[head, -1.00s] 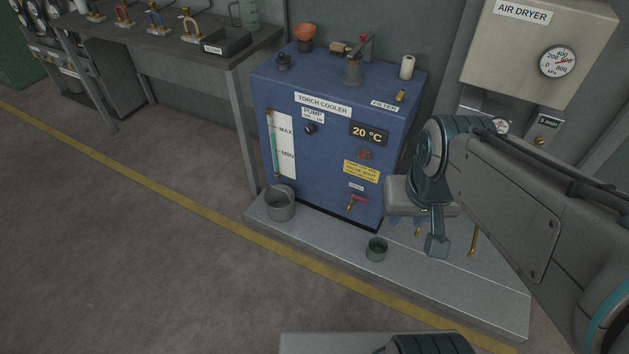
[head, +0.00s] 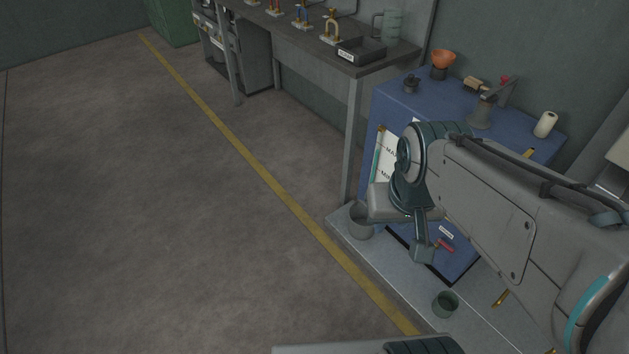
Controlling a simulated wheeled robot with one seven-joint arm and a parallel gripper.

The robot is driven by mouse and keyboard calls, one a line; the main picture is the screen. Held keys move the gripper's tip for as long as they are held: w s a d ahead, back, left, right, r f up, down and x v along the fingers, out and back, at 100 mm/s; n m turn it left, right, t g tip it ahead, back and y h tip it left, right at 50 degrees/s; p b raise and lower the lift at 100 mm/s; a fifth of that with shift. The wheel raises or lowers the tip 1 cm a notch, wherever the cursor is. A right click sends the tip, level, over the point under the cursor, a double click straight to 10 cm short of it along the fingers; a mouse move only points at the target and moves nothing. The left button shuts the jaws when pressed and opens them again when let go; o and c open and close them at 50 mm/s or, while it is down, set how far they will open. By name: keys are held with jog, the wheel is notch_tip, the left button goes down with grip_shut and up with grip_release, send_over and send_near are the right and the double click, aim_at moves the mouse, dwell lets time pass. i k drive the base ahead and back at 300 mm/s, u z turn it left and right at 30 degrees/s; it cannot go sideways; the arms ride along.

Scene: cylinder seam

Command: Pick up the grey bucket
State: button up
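The grey bucket (head: 357,224) stands upright on the left end of the pale plinth, at the foot of the blue torch cooler (head: 408,101). My wrist hides part of its right side. My gripper (head: 422,252) hangs in front of the cooler, to the right of the bucket in the picture and apart from it as far as I can see. Its fingers are seen too poorly to tell whether they are open or shut.
A small green cup (head: 446,304) stands on the plinth (head: 400,292) to the right. A workbench (head: 335,55) with a black tray (head: 362,51) and a green jug (head: 391,25) is behind. The floor (head: 150,220) to the left is clear, crossed by a yellow line.

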aim_at(359, 228)
jog(key=u, duration=0.35)
jog(key=i, duration=1.25)
jog(key=z, duration=0.45)
